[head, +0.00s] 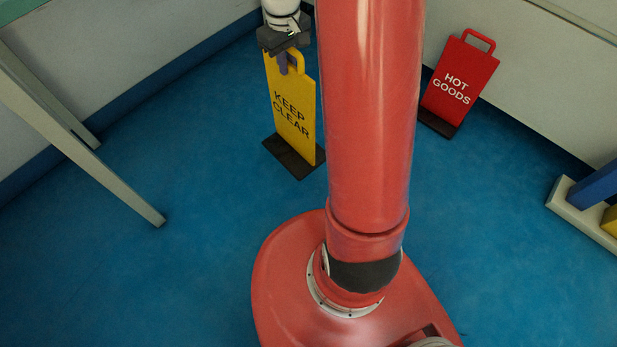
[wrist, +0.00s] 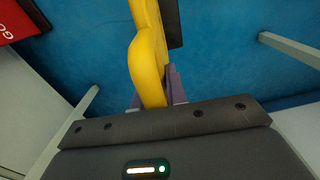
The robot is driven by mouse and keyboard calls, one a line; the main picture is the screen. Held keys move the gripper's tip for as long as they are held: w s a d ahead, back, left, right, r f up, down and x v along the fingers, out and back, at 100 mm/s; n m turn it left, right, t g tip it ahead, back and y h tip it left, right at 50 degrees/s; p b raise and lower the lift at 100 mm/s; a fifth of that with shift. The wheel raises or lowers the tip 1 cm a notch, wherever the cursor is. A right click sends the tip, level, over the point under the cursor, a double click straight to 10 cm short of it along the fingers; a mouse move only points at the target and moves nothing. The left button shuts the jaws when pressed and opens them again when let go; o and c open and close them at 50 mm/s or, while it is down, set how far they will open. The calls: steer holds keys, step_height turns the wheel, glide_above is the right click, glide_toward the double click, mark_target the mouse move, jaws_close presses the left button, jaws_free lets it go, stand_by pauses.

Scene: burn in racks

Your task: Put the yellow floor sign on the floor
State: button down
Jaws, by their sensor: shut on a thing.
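The yellow floor sign (head: 292,105) reads "KEEP CLEAR" and has a dark base (head: 292,157). It is upright, over or on the blue floor, left of my red arm column in the head view. I cannot tell whether its base touches the floor. My gripper (head: 291,63) is at the top of the sign, shut on its handle. In the wrist view the yellow handle (wrist: 148,65) lies between the purple fingers of my gripper (wrist: 160,90). Part of the sign's right side is close to my column.
A red "HOT GOODS" sign (head: 460,82) stands near the wall at the right. A pale table leg (head: 100,170) reaches the floor at the left. A pale rack foot (head: 583,212) with blue and yellow parts is at the right edge. Blue floor (head: 180,130) is clear around the sign.

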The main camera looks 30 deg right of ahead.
steer(key=d+r+n, duration=0.1)
steer(key=d+r, duration=0.2)
steer(key=r, duration=0.1)
steer(key=b, duration=0.4)
glide_toward(291, 108)
steer(key=d+f, duration=0.3)
steer(key=f, duration=0.7)
steer(key=shift+w+d+f, duration=0.25)
steer(key=shift+d, duration=0.15)
steer(key=shift+f, duration=0.15)
steer(key=c, duration=1.4)
jaws_free()
